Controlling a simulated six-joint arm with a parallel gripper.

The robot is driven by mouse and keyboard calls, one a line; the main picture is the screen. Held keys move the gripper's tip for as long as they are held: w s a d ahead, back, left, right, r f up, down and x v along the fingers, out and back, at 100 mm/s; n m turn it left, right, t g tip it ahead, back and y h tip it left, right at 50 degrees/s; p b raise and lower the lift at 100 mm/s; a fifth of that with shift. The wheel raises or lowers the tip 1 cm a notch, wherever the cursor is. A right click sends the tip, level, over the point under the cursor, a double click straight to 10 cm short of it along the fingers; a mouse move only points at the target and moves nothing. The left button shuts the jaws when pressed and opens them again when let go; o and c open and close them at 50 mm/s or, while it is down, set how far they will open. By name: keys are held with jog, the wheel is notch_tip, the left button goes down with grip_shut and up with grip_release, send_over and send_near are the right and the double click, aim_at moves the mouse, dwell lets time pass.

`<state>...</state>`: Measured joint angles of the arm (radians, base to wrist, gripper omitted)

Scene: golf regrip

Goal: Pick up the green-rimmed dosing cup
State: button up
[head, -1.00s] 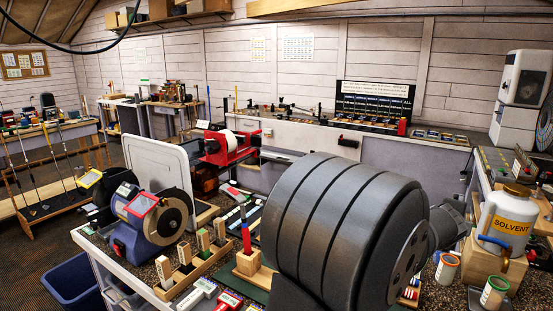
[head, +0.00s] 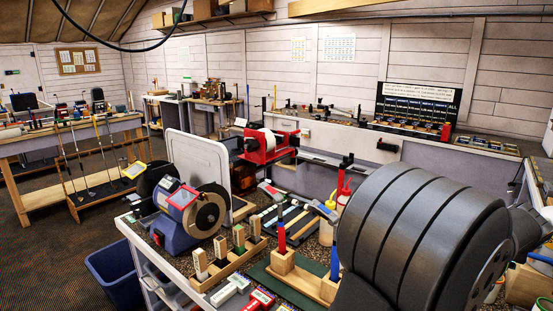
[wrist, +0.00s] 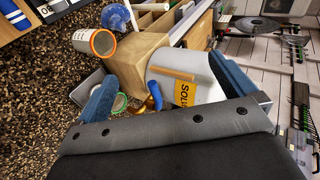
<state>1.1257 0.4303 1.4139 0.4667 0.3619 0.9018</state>
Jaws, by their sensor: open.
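The green-rimmed dosing cup (wrist: 118,103) shows in the wrist view, partly hidden by the left finger of my gripper (wrist: 168,88). Its green rim faces the camera, and it sits near the wooden block. My gripper is open, with its two blue fingers apart. The left finger overlaps the cup in the picture; I cannot tell whether they touch. Between the fingers is part of a white solvent container (wrist: 205,82). In the head view my large grey arm link covers most of this area, and I cannot make out the green-rimmed cup there.
An orange-rimmed cup (wrist: 103,42) stands beside the wooden block (wrist: 138,62), which adjoins the solvent container. A blue round object (wrist: 115,16) is close by. In the head view, a grinder (head: 195,215) and wooden holders (head: 235,262) crowd the bench left of my arm.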

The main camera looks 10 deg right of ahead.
dwell(0.4)
jog(key=c, duration=0.7)
jog(key=n+g+y, duration=0.2)
jog(key=n+g, duration=0.5)
jog(key=n, duration=0.2)
send_near(543, 310)
jog(key=x, duration=1.1)
jog(key=shift+w+d, duration=0.25)
jog(key=shift+w, duration=0.05)
